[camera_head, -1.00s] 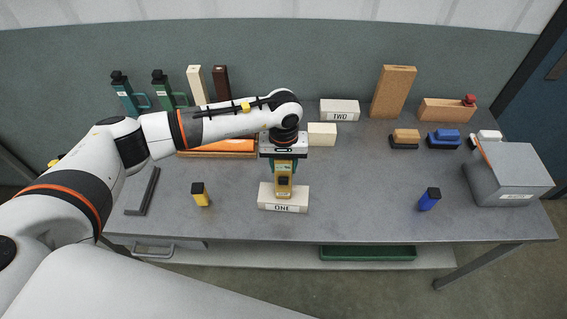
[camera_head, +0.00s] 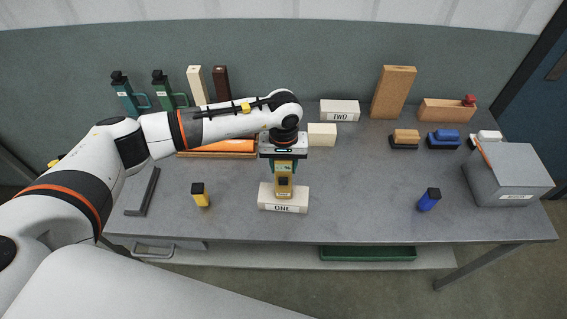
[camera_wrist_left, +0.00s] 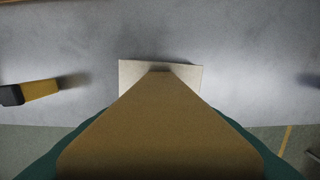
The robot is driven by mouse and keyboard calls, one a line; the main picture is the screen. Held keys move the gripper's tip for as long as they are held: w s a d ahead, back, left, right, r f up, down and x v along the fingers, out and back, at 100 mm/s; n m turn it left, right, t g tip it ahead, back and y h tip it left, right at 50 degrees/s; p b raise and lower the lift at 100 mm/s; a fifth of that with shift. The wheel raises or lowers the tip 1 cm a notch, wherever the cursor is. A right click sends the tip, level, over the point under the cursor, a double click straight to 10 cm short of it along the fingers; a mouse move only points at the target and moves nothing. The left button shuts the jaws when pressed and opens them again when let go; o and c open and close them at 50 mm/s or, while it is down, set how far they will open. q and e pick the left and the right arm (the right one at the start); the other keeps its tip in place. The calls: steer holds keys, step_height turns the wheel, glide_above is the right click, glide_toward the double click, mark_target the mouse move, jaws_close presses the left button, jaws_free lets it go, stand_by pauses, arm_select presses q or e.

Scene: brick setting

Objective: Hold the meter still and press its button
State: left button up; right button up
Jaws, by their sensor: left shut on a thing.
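The meter (camera_head: 284,188) is a small yellow-brown upright body with a dark patch on its front. It is at the white block marked ONE (camera_head: 268,196), near the front middle of the table. My left gripper (camera_head: 284,168) points down from above and is shut on the meter's upper part. In the left wrist view the meter (camera_wrist_left: 160,135) fills the lower middle between the green fingers, with the pale block (camera_wrist_left: 132,75) behind it. I cannot make out the button for certain. My right gripper is in neither view.
A grey box (camera_head: 508,182) is at the right end. A block marked TWO (camera_head: 340,108) is at the back.

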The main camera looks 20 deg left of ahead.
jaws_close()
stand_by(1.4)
